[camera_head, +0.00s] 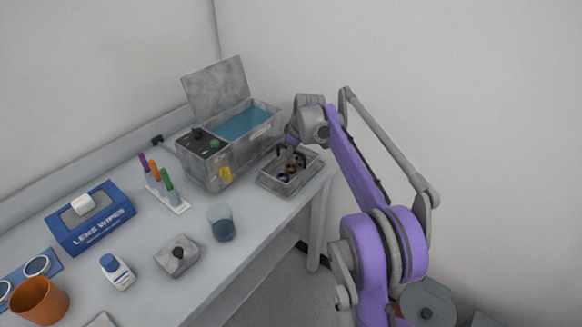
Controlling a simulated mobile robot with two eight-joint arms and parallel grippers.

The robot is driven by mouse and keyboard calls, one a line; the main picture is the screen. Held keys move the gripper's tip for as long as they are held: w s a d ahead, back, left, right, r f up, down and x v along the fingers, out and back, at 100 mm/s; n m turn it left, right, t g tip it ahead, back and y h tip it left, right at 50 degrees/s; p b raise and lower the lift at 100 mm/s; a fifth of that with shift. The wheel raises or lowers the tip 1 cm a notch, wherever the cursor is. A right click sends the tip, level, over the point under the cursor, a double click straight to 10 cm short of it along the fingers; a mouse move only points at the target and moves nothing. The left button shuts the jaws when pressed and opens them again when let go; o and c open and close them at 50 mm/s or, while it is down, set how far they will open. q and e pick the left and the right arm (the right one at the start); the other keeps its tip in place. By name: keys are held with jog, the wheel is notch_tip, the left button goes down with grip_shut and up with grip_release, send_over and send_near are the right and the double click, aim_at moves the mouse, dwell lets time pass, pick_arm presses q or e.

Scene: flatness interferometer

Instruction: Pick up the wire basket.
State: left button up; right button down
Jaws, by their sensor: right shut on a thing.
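The wire basket (270,184) is a grey, shallow rectangular container on the right end of the bench, beside the tank with the raised lid. A few small round pieces, dark and brownish, lie in it. My right gripper (290,153) reaches down over the basket from the right and is shut at its upper part, by a dark upright piece that looks like a handle. The fingertips are small and partly hidden, so the exact contact is hard to see. The basket appears level and at bench height; I cannot tell whether it touches the bench. My left gripper is out of view.
The grey tank (205,175) holds blue liquid (243,122) under an open lid (216,90). A glass beaker (221,224), a rack of colored tubes (172,200), a lens wipes box (92,222), a white bottle (117,272) and an orange cup (39,302) stand leftward.

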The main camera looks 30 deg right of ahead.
jog(key=shift+r, duration=0.1)
notch_tip(320, 180, up, 10)
jog(key=shift+r+p, duration=0.2)
jog(key=shift+p, duration=0.9)
pick_arm(q)
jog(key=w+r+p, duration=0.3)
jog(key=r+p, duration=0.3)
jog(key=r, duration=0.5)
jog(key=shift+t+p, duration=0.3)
jog(key=shift+p, duration=0.1)
pick_arm(e)
notch_tip(320, 180, up, 10)
jog(key=shift+f, duration=0.25)
